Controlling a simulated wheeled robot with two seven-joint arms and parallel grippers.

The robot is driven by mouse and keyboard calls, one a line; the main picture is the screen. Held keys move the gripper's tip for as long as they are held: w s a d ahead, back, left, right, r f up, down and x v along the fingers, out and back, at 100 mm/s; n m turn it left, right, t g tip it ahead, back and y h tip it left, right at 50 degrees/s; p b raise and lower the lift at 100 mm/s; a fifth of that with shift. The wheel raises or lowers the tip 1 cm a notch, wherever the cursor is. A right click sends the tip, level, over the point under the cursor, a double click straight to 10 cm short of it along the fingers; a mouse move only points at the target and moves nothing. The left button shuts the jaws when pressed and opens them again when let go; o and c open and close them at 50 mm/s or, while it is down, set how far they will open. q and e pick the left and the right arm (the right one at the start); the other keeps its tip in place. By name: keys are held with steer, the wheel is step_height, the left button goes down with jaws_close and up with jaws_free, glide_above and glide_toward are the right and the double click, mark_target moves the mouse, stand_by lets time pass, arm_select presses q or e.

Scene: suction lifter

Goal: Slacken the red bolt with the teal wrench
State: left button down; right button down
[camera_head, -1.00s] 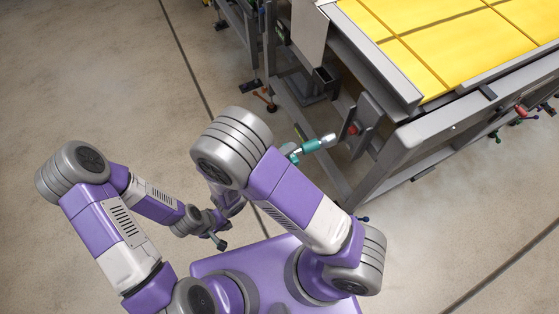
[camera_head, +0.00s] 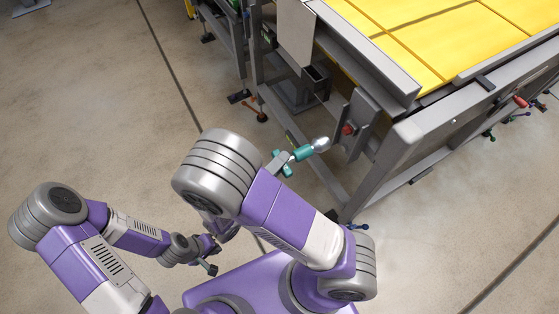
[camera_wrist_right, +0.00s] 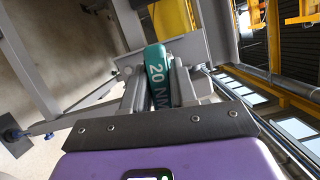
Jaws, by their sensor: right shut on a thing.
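The red bolt (camera_head: 348,129) sits on a grey upright plate at the near corner of the lifter frame. The teal wrench (camera_head: 303,153) has a silver head that points at the bolt, with a small gap between them in the head view. My right gripper (camera_head: 282,163) is shut on the wrench's teal handle. The right wrist view shows the handle (camera_wrist_right: 157,72), marked "20 NM", between the two fingers (camera_wrist_right: 160,88); the bolt is not visible there. My left gripper (camera_head: 211,267) hangs low at the left, away from the wrench, and its fingers are too small to read.
The lifter frame (camera_head: 407,132) carries yellow panels (camera_head: 440,40) at the upper right. Its legs and lower bars stand close to the wrench. Several small coloured handles, one of them red (camera_head: 520,102), line its right side. The floor (camera_head: 90,100) at the left is clear.

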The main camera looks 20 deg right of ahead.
mark_target(301, 153)
steer(key=shift+r+p, duration=0.2)
steer(key=shift+p, duration=0.1)
steer(key=shift+w+d+p, duration=0.1)
steer(key=shift+d+p, duration=0.7)
steer(key=shift+d, duration=0.75)
steer(key=shift+w+d+f, duration=0.1)
steer(key=shift+d+f, duration=0.05)
steer(key=shift+d, duration=0.8)
steer(key=shift+d, duration=0.7)
